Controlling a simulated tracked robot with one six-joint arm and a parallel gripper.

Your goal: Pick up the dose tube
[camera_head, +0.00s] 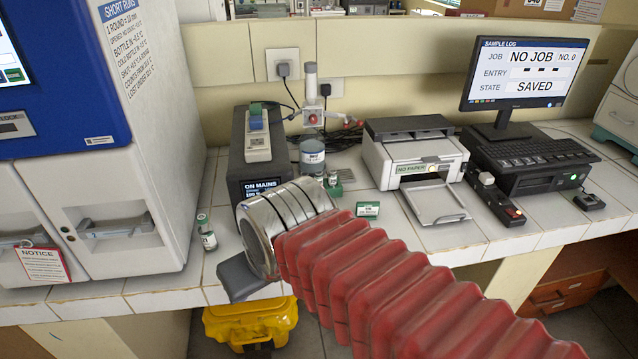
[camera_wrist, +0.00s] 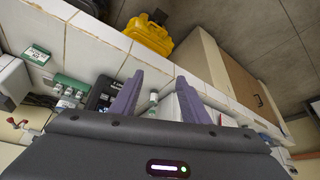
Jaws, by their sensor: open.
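In the wrist view a small green-capped tube (camera_wrist: 153,100) shows between my two fingers, apart from both. My gripper (camera_wrist: 162,78) is open and empty. In the head view my gripper (camera_head: 243,278) is at the counter's front edge, to the right of and below the tube in the picture; its fingers are mostly hidden by my wrist.
The cabinet (camera_head: 125,215) stands close to the tube's left. A black display unit (camera_head: 262,188), a clear bottle (camera_head: 312,158), small vials in a green holder (camera_head: 333,183) and a printer (camera_head: 415,150) stand farther back. A yellow case (camera_head: 250,322) is below the counter.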

